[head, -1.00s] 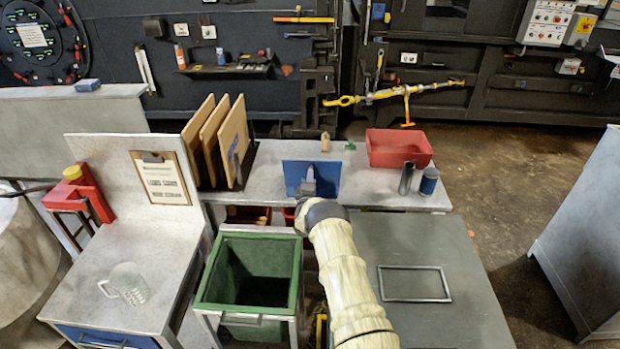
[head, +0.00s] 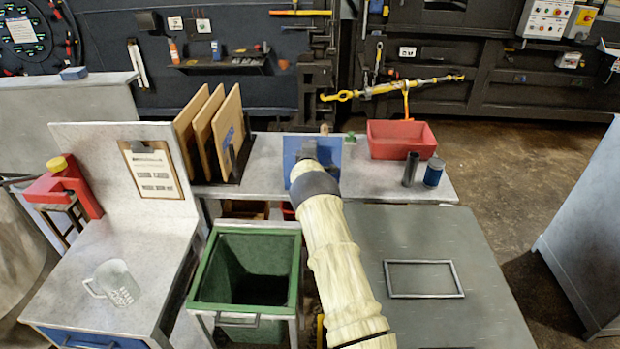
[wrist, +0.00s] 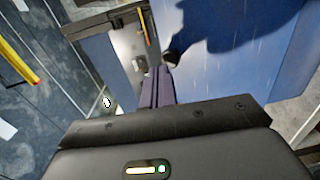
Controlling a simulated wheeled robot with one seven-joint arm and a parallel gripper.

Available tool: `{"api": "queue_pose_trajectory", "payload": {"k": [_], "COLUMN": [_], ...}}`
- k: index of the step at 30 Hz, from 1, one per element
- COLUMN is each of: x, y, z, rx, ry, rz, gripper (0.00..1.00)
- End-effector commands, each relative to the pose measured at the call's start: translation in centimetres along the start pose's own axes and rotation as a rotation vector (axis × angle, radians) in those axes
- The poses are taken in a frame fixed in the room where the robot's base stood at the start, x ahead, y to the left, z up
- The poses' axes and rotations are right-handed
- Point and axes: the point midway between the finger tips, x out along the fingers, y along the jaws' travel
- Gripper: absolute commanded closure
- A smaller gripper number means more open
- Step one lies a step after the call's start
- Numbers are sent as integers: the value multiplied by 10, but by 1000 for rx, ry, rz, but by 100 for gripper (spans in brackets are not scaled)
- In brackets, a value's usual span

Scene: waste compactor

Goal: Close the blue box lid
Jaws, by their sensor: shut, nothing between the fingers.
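The blue box (head: 330,150) shows as an upright blue panel on the grey bench, partly covered by my arm; from the head view I cannot tell lid from body. My gripper (head: 308,150) is in front of the blue panel, its tip near the panel's upper edge. In the wrist view, the dark, shut fingers (wrist: 158,82) are close beside a broad blue surface (wrist: 235,75). A dark shadow falls on this surface. Whether the fingers touch it is unclear. Nothing is held.
A red bin (head: 400,140), a dark cylinder (head: 411,169) and a blue can (head: 433,173) stand to the right on the bench. Upright brown boards (head: 215,135) stand left. A green bin (head: 245,270) is in front, beside a grey table (head: 425,240).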

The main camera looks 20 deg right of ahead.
Motion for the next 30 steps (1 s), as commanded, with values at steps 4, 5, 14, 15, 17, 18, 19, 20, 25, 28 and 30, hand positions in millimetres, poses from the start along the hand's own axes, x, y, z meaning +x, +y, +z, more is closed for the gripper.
{"api": "queue_pose_trajectory", "payload": {"k": [4,5,14,15,17,18,19,20,25,28,30], "x": [15,17,35,36,38,39,40,40,41,41,41], "y": [-4,-4,1,1,2,2,2,3,4,4,4], "z": [-2,-2,-2,-2,-2,-2,-1,-1,-1,0,1], "rx": [-1,-1,-2,-1,-2,-1,-1,-1,0,0,0], "ry": [2,3,2,2,2,1,1,0,0,-1,-1], "rz": [4,4,3,2,3,2,1,1,1,1,1], "gripper": [100,100,100,100,100,100,100,100,100,100,100]}}
